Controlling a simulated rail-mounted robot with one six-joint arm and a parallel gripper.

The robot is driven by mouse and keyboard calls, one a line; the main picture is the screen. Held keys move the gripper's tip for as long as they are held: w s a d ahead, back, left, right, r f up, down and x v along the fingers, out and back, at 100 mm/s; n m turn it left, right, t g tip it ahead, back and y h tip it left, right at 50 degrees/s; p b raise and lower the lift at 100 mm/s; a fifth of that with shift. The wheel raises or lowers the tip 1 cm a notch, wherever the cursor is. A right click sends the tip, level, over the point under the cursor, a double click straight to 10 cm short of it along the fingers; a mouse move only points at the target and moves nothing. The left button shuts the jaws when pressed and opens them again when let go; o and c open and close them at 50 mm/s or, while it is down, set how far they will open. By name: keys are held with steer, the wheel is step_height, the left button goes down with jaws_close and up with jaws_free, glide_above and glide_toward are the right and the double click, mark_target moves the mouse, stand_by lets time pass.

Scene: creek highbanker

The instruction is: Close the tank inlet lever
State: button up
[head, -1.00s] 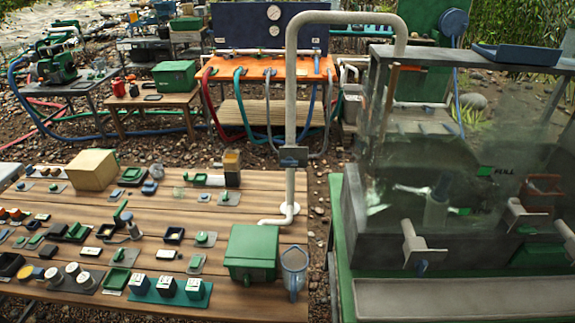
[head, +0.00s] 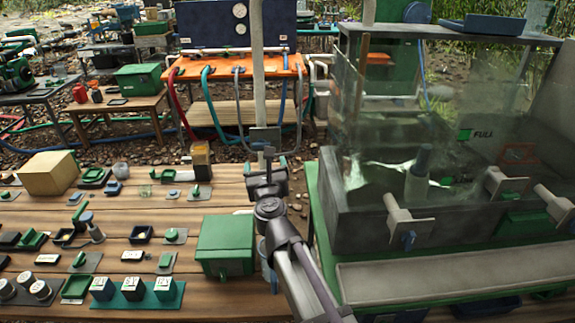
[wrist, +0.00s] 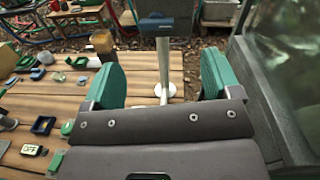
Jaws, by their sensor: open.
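The tank inlet lever (wrist: 155,25) shows in the wrist view as a dark blue block on the pale upright pipe (wrist: 163,70). In the head view a dark grey plate (head: 264,134) sits on the same pipe (head: 257,75), and my gripper hides part of the lever area below it. My gripper (head: 268,160) is just in front of the pipe. The clear-walled tank (head: 400,150) stands to the right.
A green box (head: 226,246) stands on the wooden table left of my arm; a clear jug (head: 265,262) is partly behind the arm. Small parts and blocks cover the table's left. The tank's wall (wrist: 265,85) is close on the right in the wrist view.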

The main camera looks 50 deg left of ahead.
mark_target(261, 147)
steer(key=w+a, duration=0.2)
steer(key=a, duration=0.1)
steer(key=w+a+m, duration=0.1)
steer(key=a, duration=0.2)
steer(key=w+a+f+m, duration=0.1)
steer(key=w+a, duration=0.1)
steer(key=a, duration=0.1)
steer(key=shift+w+a+t+h, duration=0.3)
steer(key=shift+t+h, duration=0.1)
steer(key=c, duration=0.9)
